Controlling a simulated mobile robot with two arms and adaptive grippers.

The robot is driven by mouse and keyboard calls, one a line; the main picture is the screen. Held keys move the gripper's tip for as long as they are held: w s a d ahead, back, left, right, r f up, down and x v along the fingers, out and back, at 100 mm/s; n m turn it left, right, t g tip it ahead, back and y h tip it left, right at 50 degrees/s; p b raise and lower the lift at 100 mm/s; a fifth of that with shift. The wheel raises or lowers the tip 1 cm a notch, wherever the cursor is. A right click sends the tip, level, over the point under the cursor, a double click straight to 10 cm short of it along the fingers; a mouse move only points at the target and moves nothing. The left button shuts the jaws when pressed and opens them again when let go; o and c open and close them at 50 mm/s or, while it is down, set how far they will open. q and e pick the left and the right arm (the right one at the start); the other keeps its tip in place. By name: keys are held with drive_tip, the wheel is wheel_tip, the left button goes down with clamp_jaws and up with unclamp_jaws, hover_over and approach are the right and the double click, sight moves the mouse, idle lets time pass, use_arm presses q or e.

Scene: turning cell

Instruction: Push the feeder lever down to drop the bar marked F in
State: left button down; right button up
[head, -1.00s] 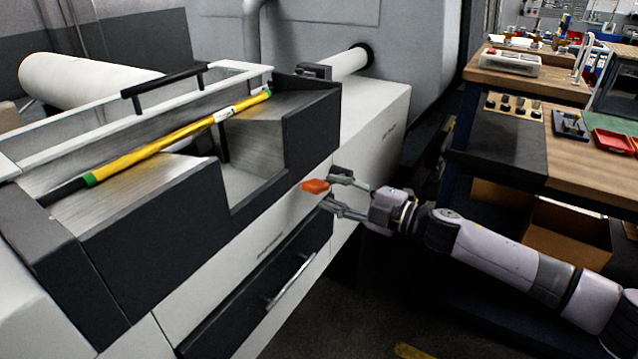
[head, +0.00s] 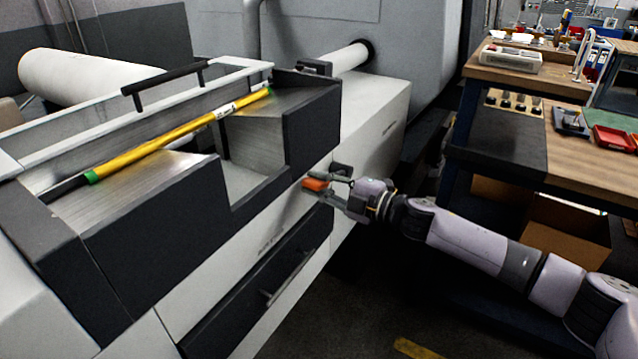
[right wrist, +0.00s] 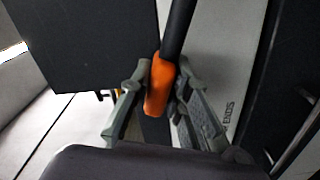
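The bar (head: 180,132) is yellow with green bands near its ends and a white label; it lies slanted in the feeder's metal tray (head: 130,194). The letter on it is too small to read. The feeder lever's orange end (head: 315,184) sticks out at the feeder's front right, below the dark housing. My right gripper (head: 328,188) is at the lever, one finger on each side. In the right wrist view the fingers close on the orange grip (right wrist: 160,86), its dark rod (right wrist: 177,30) running up from it. My left gripper is out of view.
The feeder's dark front wall (head: 150,250) stands left of my gripper, with a drawer (head: 262,290) below. A workbench (head: 500,140) with trays and small parts stands at the right. The floor between them is clear.

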clamp_jaws()
